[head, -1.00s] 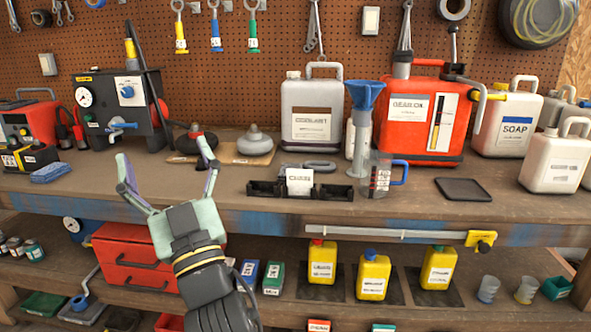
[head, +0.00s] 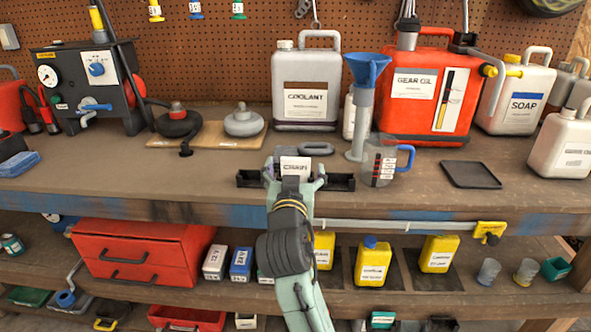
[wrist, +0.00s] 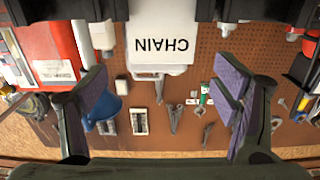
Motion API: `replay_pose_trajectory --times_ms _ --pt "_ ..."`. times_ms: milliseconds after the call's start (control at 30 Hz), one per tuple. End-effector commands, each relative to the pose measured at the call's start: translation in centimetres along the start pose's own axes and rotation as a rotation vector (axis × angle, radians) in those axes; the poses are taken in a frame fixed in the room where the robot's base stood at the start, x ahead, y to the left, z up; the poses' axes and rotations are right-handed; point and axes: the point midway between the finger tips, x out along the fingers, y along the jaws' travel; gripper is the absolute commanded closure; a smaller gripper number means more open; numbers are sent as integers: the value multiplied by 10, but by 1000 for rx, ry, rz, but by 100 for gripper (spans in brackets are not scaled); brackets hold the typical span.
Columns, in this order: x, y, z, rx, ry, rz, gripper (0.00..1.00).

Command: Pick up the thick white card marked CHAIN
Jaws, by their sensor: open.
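The white card marked CHAIN (head: 295,166) stands upright in the black holder (head: 341,182) near the front of the bench. In the wrist view the card (wrist: 162,30) shows upside down, at the top middle, between and ahead of the fingers. My gripper (head: 295,178) is in front of the card, with one finger to each side of it. In the wrist view my gripper (wrist: 165,95) is open and empty, with clear gaps between the pads and the card. The card's lower part is hidden by my gripper in the head view.
A clear measuring jug (head: 381,165) and a blue funnel (head: 366,75) stand just right of the holder. A grey coolant can (head: 304,85) stands behind. A black tray (head: 469,175) lies farther right. The bench left of the holder is clear.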

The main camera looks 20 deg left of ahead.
Motion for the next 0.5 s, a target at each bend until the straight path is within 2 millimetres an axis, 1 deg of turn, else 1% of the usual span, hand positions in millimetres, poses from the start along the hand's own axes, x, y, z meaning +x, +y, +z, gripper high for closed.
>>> replay_pose_trajectory --times_ms 200,300,400,500 --pt "31 -1 6 -3 -4 1 18" --pt "43 -1 5 -2 -1 1 18" --pt "49 -1 6 -1 0 0 18" --pt "50 -1 7 -1 0 -1 18"
